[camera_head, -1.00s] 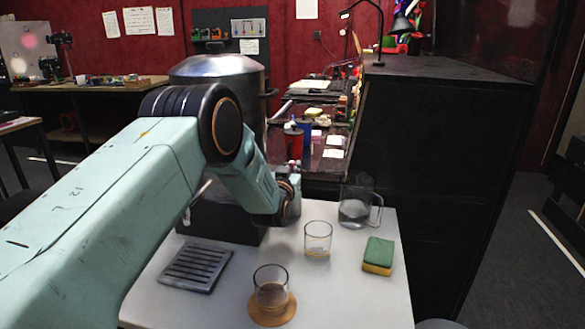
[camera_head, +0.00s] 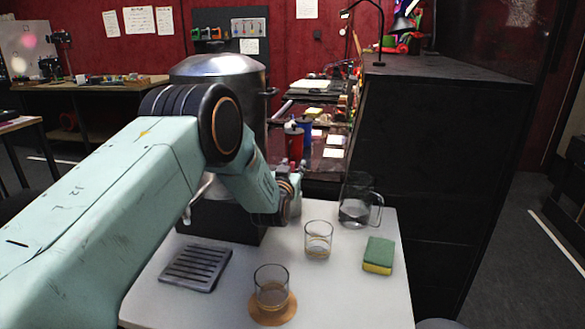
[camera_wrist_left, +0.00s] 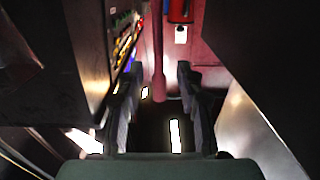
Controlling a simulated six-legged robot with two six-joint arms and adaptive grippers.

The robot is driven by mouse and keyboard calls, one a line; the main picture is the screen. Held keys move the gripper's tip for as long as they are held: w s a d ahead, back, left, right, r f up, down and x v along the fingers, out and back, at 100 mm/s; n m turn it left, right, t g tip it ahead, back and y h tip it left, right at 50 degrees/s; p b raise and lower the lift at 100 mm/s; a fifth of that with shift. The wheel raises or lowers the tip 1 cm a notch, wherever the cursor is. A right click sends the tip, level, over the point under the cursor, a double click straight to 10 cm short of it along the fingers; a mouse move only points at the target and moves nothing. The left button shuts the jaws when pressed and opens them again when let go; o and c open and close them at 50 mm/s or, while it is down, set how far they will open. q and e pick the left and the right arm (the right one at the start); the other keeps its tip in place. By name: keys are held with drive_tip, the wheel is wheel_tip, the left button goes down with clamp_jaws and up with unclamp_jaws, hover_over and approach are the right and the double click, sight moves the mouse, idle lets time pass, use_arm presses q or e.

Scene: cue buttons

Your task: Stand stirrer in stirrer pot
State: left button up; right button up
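My left gripper (camera_head: 292,190) is over the back of the white table, mostly hidden by its own wrist in the head view. In the left wrist view its two fingers (camera_wrist_left: 160,72) stand apart. A slim pinkish rod (camera_wrist_left: 158,60) with a rounded lower end shows between them, with a visible gap on both sides. It may be the stirrer; I cannot tell for sure. I cannot make out a stirrer pot in either view; my left arm hides part of the table's back. My right gripper is not in view.
On the white table (camera_head: 345,290) are a glass on a round coaster (camera_head: 268,318), another glass (camera_head: 318,240), a glass jug (camera_head: 354,212), a sponge (camera_head: 378,256) and a slotted tray (camera_head: 195,268). A metal urn (camera_head: 225,68) stands behind my arm. The table's front right is clear.

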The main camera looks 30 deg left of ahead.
use_arm(q)
drive_tip(key=v, duration=1.2)
idle(0.4)
